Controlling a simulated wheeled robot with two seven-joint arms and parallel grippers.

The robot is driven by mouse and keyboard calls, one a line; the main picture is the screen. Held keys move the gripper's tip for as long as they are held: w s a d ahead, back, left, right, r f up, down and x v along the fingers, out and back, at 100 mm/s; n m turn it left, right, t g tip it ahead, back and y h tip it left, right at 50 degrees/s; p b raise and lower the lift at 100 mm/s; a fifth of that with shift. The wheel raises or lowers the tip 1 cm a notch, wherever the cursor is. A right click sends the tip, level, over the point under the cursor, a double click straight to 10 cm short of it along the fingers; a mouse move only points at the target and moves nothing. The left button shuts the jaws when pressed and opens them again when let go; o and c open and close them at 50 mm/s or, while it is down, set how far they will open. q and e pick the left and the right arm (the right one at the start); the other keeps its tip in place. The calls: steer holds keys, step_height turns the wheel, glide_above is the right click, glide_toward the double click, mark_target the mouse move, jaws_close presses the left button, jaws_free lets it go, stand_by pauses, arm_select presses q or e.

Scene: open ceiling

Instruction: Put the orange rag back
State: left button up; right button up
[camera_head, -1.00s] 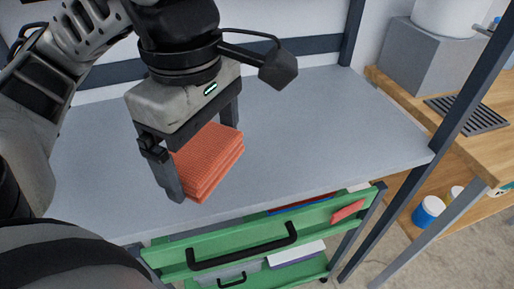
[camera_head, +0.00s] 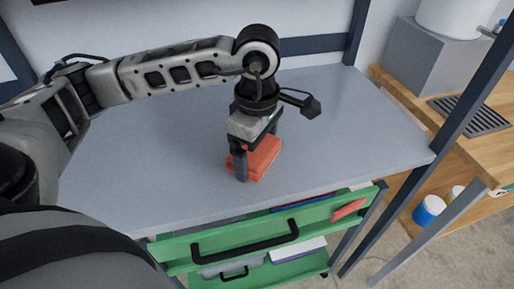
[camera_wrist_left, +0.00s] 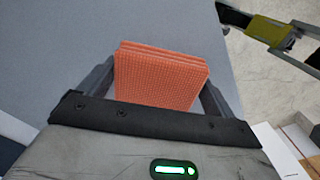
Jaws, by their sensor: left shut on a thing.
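The orange rag (camera_head: 260,158) is a folded, textured stack at the front middle of the grey tabletop in the head view. My left gripper (camera_head: 256,165) points down and is shut on the rag, with one finger on each side. The rag appears at or just above the tabletop; I cannot tell whether it touches. In the left wrist view the rag (camera_wrist_left: 160,75) fills the space between the two fingers. My right gripper is not in view.
The grey table (camera_head: 130,160) is otherwise clear. Below its front edge, an open green drawer (camera_head: 225,243) holds flat items. A wooden counter (camera_head: 480,155) with a dark grate stands at right. A blue and white can (camera_head: 428,211) sits on its lower shelf.

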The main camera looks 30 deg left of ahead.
arm_select(q)
steer(key=shift+f, duration=0.55)
steer(key=o, duration=0.7)
steer(key=shift+c, duration=0.2)
steer(key=shift+r, duration=0.75)
step_height(320, 180, up, 11)
steer(key=shift+r, duration=0.1)
